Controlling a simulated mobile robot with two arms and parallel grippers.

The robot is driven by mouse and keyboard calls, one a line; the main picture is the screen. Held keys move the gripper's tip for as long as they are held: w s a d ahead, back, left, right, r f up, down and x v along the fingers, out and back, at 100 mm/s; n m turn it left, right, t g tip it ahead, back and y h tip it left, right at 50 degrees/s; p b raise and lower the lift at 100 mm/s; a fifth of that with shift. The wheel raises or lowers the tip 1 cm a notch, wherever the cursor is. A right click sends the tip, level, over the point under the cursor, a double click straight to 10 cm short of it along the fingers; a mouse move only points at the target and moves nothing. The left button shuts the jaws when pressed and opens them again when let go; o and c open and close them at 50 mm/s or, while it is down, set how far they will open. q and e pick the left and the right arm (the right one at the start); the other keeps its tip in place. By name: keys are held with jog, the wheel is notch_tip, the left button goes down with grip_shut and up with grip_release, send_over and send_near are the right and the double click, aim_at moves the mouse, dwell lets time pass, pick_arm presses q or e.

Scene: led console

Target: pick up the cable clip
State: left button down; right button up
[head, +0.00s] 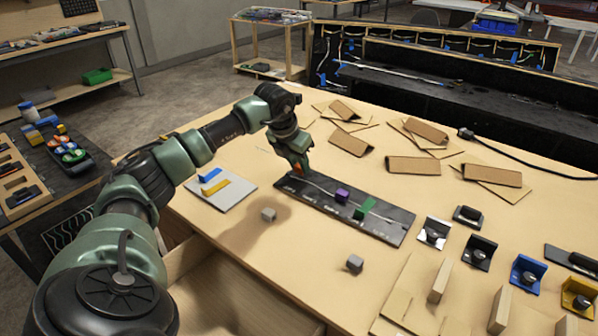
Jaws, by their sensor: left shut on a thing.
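My left gripper (297,163) points down over the far left end of a dark board (385,231). It is shut on a small orange piece, seemingly a cable clip (298,171), mostly hidden by the fingers. I cannot tell whether the piece touches the board. A thin pale cable runs along the board. A purple clip (342,195) and a green clip (365,208) sit along it. My right gripper is out of view.
A pale pad (222,198) with blue and yellow strips lies left of the board. Small grey blocks (268,214) (355,263) lie in front. Brown cardboard pieces (414,166) lie behind. Coloured brackets (527,272) stand at the right. An open drawer (230,285) is below the front edge.

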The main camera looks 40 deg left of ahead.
pick_arm(q)
notch_tip(320, 180, up, 17)
notch_tip(320, 180, up, 5)
jog(key=p, duration=0.4)
send_over(299, 167)
jog(key=shift+f, duration=0.25)
jog(key=shift+f, duration=0.1)
